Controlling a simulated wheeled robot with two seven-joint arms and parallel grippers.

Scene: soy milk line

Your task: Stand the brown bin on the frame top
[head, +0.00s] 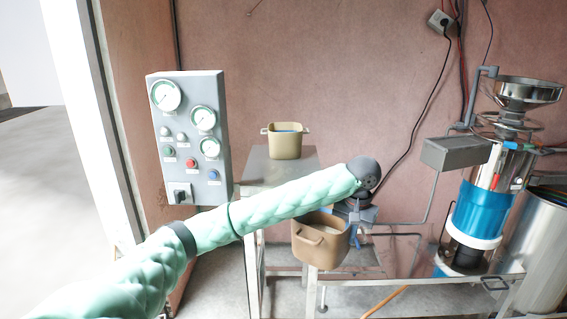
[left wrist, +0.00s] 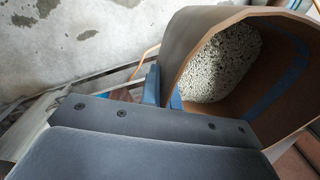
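The brown bin (head: 318,247) hangs in front of the metal frame, roughly upright, with a handle on its front. My left gripper (head: 355,232) is at the bin's right rim, partly hidden by my wrist. In the left wrist view the brown bin (left wrist: 283,105) is open toward the camera and has a pale speckled lump inside. There the blue fingers of my left gripper (left wrist: 164,92) lie on both sides of the bin's wall and pinch it. The frame top (head: 262,170) is a grey surface behind my forearm. My right gripper is out of view.
A beige bin (head: 286,142) stands on the back of the frame top. A gauge panel (head: 188,140) is at the left. A blue and steel machine (head: 482,205) stands at the right, with a grey box (head: 455,153) beside it. Pipes run behind my gripper.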

